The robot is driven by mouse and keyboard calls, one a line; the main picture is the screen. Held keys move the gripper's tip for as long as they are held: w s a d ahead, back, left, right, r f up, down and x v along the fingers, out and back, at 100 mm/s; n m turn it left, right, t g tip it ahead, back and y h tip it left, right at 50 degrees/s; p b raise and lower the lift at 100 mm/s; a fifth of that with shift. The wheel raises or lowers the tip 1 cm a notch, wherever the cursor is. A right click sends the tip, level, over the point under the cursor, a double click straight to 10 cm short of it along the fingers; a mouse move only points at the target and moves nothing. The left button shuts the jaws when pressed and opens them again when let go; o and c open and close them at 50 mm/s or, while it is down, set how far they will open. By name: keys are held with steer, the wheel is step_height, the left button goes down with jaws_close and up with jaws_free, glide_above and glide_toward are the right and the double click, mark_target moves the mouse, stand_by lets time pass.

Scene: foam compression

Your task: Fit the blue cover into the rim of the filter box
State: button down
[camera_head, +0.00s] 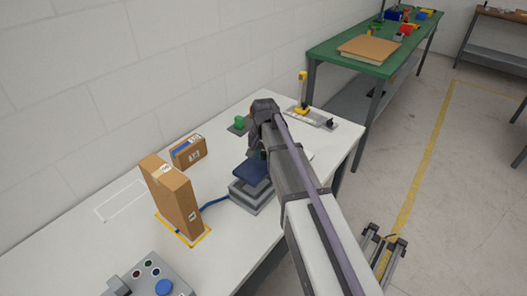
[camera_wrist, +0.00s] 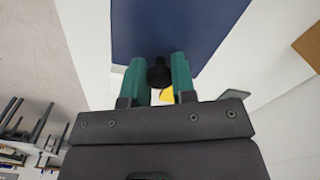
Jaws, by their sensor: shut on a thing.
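The blue cover (camera_head: 254,171) is a flat dark-blue plate over the grey filter box (camera_head: 244,195) in the head view. I cannot tell whether the cover touches the rim or hangs just above it. In the wrist view the cover (camera_wrist: 175,28) fills the top middle. My gripper (camera_wrist: 159,68) has two green fingers shut on the cover's black knob (camera_wrist: 159,75). In the head view my arm hides most of the gripper and the right side of the box and cover.
A tall cardboard box (camera_head: 174,198) stands left of the filter box, with a smaller carton (camera_head: 188,152) behind it. A blue hose (camera_head: 214,204) runs from the filter box's left. A control panel (camera_head: 150,279) sits in front.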

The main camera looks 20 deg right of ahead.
mark_target(264, 159)
steer(key=shift+f+b, duration=1.85)
steer(key=shift+f, duration=0.4)
steer(key=shift+f+b, duration=0.35)
steer(key=shift+f+b, duration=0.8)
steer(key=c, duration=0.9)
jaws_free()
steer(key=shift+o, duration=0.2)
step_height(264, 159, up, 11)
steer(key=p, duration=1.1)
steer(key=shift+f, duration=0.1)
